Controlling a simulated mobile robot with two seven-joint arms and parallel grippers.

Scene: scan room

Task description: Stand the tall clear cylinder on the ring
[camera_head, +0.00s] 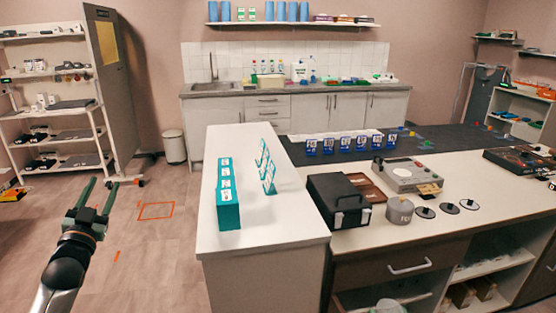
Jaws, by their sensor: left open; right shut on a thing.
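My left gripper (104,183) is at the left of the head view, over the open floor. Its two green fingers are spread and nothing is between them. My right gripper is not in view. I cannot pick out a tall clear cylinder for certain. A pale, see-through rounded thing (388,306) shows at the bottom edge, cut off by the frame, in front of the dark cabinet; I cannot tell what it is. No ring can be made out with certainty. Several small dark discs (447,208) lie on the right-hand counter next to a squat grey cylinder (400,211).
A white counter (285,229) holds teal card stands (228,195). The right-hand counter carries a black case (338,202) and a grey device (405,174). A shelf rack (60,110) stands at the left.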

